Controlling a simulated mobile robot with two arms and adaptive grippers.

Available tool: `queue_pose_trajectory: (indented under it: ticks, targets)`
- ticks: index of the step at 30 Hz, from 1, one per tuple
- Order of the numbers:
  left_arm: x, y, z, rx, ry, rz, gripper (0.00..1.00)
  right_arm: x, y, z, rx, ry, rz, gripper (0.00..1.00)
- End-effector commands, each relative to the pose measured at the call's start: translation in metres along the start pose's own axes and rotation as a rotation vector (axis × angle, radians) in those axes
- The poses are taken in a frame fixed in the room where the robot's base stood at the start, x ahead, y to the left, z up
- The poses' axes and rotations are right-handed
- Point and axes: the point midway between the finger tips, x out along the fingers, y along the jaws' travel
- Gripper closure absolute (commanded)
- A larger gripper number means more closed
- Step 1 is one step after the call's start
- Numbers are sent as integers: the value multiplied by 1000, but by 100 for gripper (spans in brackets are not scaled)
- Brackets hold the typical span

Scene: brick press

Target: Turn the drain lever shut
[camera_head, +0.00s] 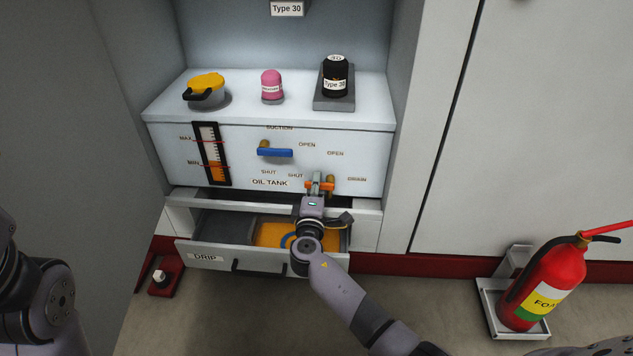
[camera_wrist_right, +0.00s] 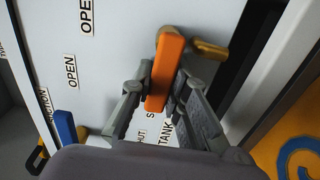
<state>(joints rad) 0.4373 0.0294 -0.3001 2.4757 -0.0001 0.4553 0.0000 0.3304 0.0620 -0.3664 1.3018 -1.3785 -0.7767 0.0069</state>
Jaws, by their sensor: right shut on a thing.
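The drain lever is an orange handle (camera_head: 327,186) on a brass valve (camera_head: 331,179), low on the right of the oil tank front (camera_head: 230,143). It lies roughly level and reaches left from the valve, its free end near a SHUT label (camera_head: 296,175). An OPEN label (camera_head: 335,153) is above the valve. My right gripper (camera_head: 317,187) is shut on the orange handle. In the right wrist view, the fingers (camera_wrist_right: 161,88) lie on either side of the handle (camera_wrist_right: 168,55), with the brass valve (camera_wrist_right: 208,49) beyond. My left gripper is out of view; only arm parts show.
A blue lever (camera_head: 275,152) sits up and left on the tank, beside a level gauge (camera_head: 211,154). Below, an open drip drawer (camera_head: 205,256) with an orange-yellow inside juts out under my right arm. A fire extinguisher (camera_head: 545,285) stands at the right.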

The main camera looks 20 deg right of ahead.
Motion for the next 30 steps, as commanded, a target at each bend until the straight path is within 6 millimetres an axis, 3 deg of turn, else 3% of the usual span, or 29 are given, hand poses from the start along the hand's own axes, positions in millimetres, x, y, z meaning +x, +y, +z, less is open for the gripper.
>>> queue_pose_trajectory:
  ticks: [19, 20, 30]
  targets:
    - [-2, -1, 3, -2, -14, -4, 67, -1, -4, 0, -55, 2, -2, 100]
    - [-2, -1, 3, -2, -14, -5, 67, -1, -4, -1, -55, 2, -2, 84]
    - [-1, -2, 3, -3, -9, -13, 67, 0, -3, 0, -52, 1, -1, 63]
